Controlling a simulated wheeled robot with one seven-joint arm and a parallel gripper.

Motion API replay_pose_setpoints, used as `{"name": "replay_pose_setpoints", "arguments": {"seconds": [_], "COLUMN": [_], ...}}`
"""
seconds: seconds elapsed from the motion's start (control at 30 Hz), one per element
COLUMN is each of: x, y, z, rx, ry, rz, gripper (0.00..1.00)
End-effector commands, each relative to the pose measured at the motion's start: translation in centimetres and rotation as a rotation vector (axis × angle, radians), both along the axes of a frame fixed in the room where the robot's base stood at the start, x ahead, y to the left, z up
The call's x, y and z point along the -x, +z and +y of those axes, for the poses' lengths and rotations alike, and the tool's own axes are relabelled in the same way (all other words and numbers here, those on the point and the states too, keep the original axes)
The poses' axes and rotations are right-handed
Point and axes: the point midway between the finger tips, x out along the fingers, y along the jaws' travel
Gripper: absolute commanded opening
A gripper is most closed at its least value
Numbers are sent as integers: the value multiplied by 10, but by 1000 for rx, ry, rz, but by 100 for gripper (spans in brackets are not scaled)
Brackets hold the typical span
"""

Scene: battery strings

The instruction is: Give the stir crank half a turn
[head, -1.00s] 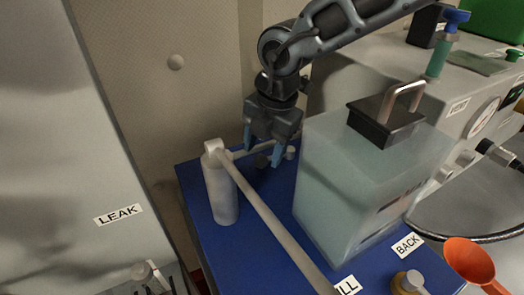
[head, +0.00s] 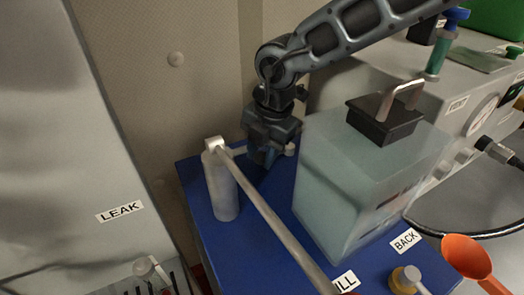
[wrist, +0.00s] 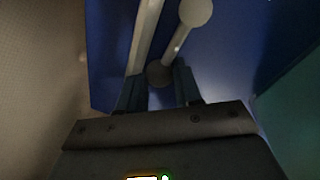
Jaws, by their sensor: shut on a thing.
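The stir crank shows in the wrist view as a pale bar (wrist: 180,45) with a round pale end and a dark round knob (wrist: 159,73) at its near end. In the head view only its pale end (head: 290,149) shows, left of the clear tank. My gripper (head: 266,157) is low over the blue bench top, its fingers pointing down. In the wrist view my gripper (wrist: 158,88) has its fingers on either side of the dark knob, shut on it. The fingers partly hide the grip.
A long pale lever (head: 265,212) on a grey post (head: 221,185) runs close left of my gripper. The clear tank (head: 350,180) with a black handled lid stands close right. An orange scoop (head: 467,257) lies front right.

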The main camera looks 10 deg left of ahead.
Motion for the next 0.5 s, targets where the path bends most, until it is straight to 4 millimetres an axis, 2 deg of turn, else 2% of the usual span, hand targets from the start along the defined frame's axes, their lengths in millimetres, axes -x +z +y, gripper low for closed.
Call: {"name": "replay_pose_setpoints", "arguments": {"seconds": [0.03, 0.17, 0.5], "x": [0, 0, 1], "y": [0, 0, -1], "z": [0, 0, -1], "rx": [0, 0, 0], "ry": [0, 0, 18], "rz": [0, 0, 0], "gripper": [10, 0, 0]}}
